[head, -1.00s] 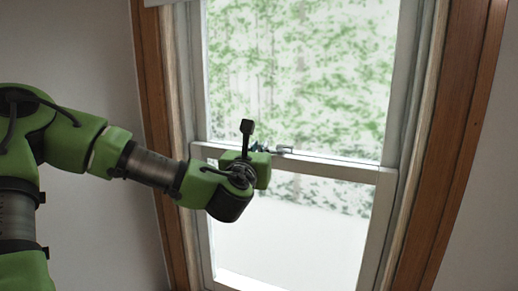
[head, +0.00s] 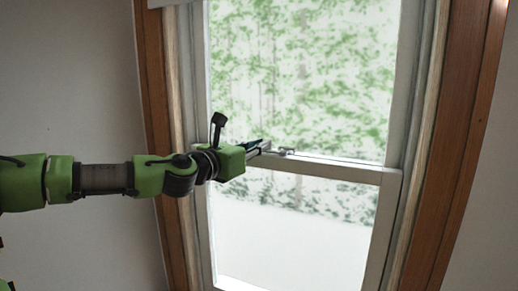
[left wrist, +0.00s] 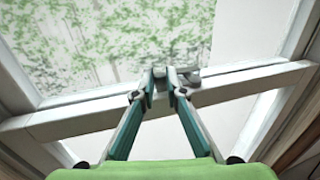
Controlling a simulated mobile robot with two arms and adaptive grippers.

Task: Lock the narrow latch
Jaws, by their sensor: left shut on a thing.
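The narrow latch (head: 284,152) is a small grey metal piece on the window's middle rail (head: 330,168). In the left wrist view the latch (left wrist: 188,76) shows at and just right of the fingertips, with part of it hidden by them. My left gripper (head: 266,147) reaches the rail from the left. In the left wrist view its two teal fingers close together at the tips (left wrist: 160,78), shut on the latch's grey end. The exact angle of the latch is hard to tell. My right gripper is in neither view.
A brown wooden frame (head: 450,150) surrounds the white window sashes. The upper pane (head: 300,70) shows green foliage. Plain walls stand on both sides, and the room in front of the lower pane (head: 290,235) is clear.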

